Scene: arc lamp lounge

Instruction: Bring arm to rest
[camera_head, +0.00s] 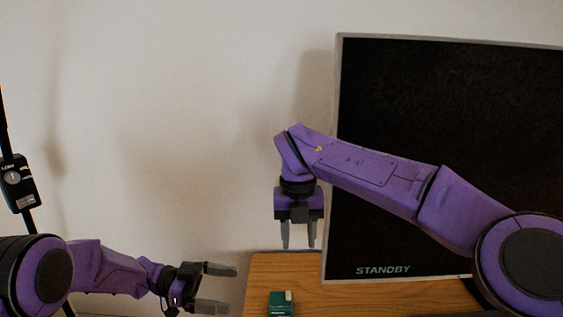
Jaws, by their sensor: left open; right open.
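My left gripper (222,287) is low in the head view, left of the wooden table. Its two grey fingers point right and stand apart with nothing between them. My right gripper (299,240) hangs from the raised purple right arm, fingers pointing down over the table's back left part. Its fingers are apart and empty. The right arm crosses in front of the dark screen.
A wooden table (390,294) shows at the bottom. A small green box (281,304) with a pale part on top is near its left end, below my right gripper. A large screen (440,130) reading STANDBY stands behind. A black pole with a switch box (18,184) is at the far left.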

